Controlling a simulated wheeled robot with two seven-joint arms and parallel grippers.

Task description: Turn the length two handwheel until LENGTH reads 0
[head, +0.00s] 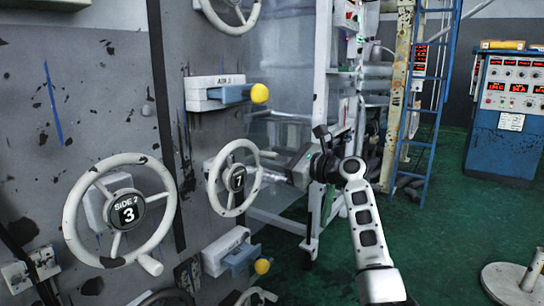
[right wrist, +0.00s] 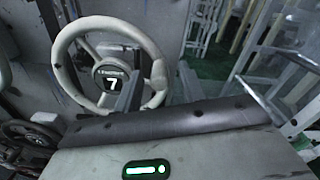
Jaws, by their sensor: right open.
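A cream handwheel (head: 214,178) with a black hub plate showing 7 is on the grey panel, near the middle of the head view. It also shows in the right wrist view (right wrist: 65,46); the small label above the 7 is too blurred to read surely. My right gripper (head: 282,168) is open, just right of this wheel's rim. In the right wrist view one finger (right wrist: 130,92) overlaps the wheel in the picture; I cannot tell if it touches. Nothing is held. A blue console (head: 510,145) with red displays stands at far right, its readings too small to read. My left gripper is not in view.
A larger handwheel (head: 72,215) marked SIDE 2 and 3 is at left. Another wheel (head: 232,27) is above. Yellow-knobbed levers (head: 259,93) (head: 262,266) project above and below the 7 wheel. A white frame (head: 318,110) stands behind my gripper.

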